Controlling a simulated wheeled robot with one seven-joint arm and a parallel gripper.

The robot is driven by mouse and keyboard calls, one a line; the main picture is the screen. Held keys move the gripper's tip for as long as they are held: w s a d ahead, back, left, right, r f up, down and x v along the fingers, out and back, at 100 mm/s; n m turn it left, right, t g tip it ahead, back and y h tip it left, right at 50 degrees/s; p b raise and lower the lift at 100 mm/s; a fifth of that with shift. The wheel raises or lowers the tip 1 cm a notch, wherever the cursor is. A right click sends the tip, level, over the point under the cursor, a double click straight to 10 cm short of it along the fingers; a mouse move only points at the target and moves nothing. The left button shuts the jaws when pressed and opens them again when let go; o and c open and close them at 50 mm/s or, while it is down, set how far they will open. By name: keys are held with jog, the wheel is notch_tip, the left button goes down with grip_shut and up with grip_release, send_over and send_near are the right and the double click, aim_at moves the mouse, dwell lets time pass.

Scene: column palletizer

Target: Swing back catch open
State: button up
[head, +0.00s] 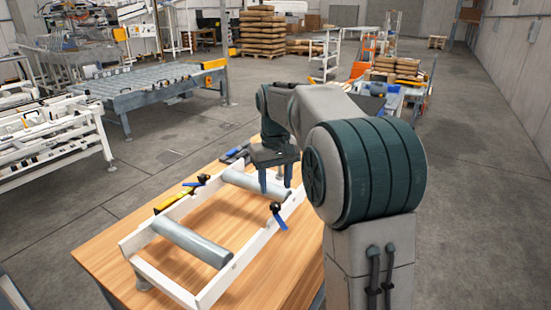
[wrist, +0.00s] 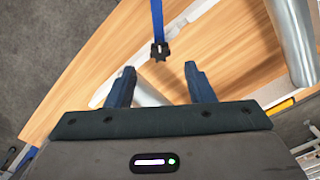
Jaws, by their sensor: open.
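A white roller frame (head: 208,292) lies on the wooden table. One catch (head: 279,219), a blue lever with a black knob, sits on its near right rail. Another blue and black catch (head: 198,181) sits by the yellow strip on the far left side. I cannot tell which catch that is.
Two grey rollers (head: 190,242) span the frame. Dark items (head: 236,153) lie on the wooden table (head: 105,255) behind the frame. A roller conveyor (head: 150,94) and white racks (head: 55,140) stand at the left. Open floor lies to the right.

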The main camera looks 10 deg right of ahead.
aim_at(276, 205)
notch_tip(276, 205, up, 8)
jog(key=shift+s, duration=0.15)
dwell(0.4)
jog(key=s+f+m+t, duration=0.1)
jog(key=s+f, duration=0.6)
jog(key=s, duration=0.6)
jog(key=s+f+t, duration=0.2)
jog(key=s+f, duration=0.5)
jog(key=s, duration=0.6)
jog(key=shift+a+f+m, duration=0.15)
jog(key=shift+a+m, duration=0.15)
jog(key=shift+m, duration=0.1)
